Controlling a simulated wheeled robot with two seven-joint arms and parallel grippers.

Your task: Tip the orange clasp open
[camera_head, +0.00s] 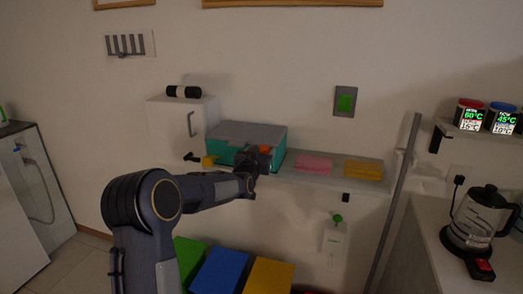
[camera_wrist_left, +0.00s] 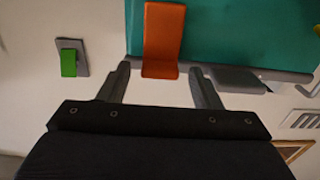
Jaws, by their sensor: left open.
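A teal box (camera_head: 281,156) with a grey lid (camera_head: 245,132) sits on the wall shelf. Its orange clasp (camera_head: 265,149) is on the front, partly hidden by my left gripper (camera_head: 260,160). In the left wrist view, the clasp (camera_wrist_left: 163,35) lies along the teal face (camera_wrist_left: 235,35), with its bent end at the grey lid edge. My left gripper (camera_wrist_left: 160,85) is open, its fingers on either side of that bent end, with visible gaps. Whether they touch the box cannot be told. My right gripper is in neither view.
Pink sponges (camera_head: 314,164) and yellow sponges (camera_head: 363,170) lie on the shelf right of the box. A white cabinet (camera_head: 170,119) stands at its left. A grey pole (camera_head: 396,200) rises farther right. Blue (camera_head: 222,271) and yellow (camera_head: 270,275) bins sit below.

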